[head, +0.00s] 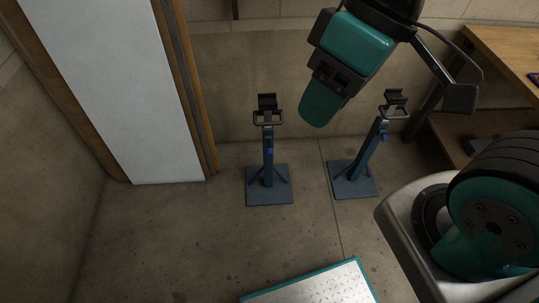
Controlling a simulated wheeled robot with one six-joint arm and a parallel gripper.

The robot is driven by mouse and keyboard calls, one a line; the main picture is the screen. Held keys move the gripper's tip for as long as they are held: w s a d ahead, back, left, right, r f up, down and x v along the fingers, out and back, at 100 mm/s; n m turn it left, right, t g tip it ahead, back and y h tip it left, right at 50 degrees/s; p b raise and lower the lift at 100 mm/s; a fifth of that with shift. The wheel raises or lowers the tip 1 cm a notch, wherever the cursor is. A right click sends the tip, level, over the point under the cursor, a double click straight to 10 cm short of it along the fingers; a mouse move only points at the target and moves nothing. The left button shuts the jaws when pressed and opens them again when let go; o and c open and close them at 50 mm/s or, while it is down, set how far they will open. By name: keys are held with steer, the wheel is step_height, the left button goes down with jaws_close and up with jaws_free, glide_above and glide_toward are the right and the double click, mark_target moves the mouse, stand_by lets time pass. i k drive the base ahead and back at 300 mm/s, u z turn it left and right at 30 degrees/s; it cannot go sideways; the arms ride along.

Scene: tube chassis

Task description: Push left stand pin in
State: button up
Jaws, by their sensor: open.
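The left stand (268,165) is a blue post on a square base plate, upright on the floor. It has a black U-shaped cradle and a small handle on top. Its pin shows as a small bright blue knob (270,151) on the post. It is too small to tell how far the pin sticks out. My teal and black arm hangs above and to the right of this stand, apart from it.
A second, similar stand (354,178) stands to the right, with its own blue pin (385,137). A wooden bench (508,55) is at the upper right. A white panel (125,90) leans on the left. A teal-edged metal plate (318,286) lies in front. Floor around the left stand is clear.

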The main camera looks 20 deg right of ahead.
mark_target(268, 150)
steer(key=z, duration=1.2)
steer(key=k, duration=1.1)
steer(key=u, duration=1.15)
steer(key=i, duration=0.5)
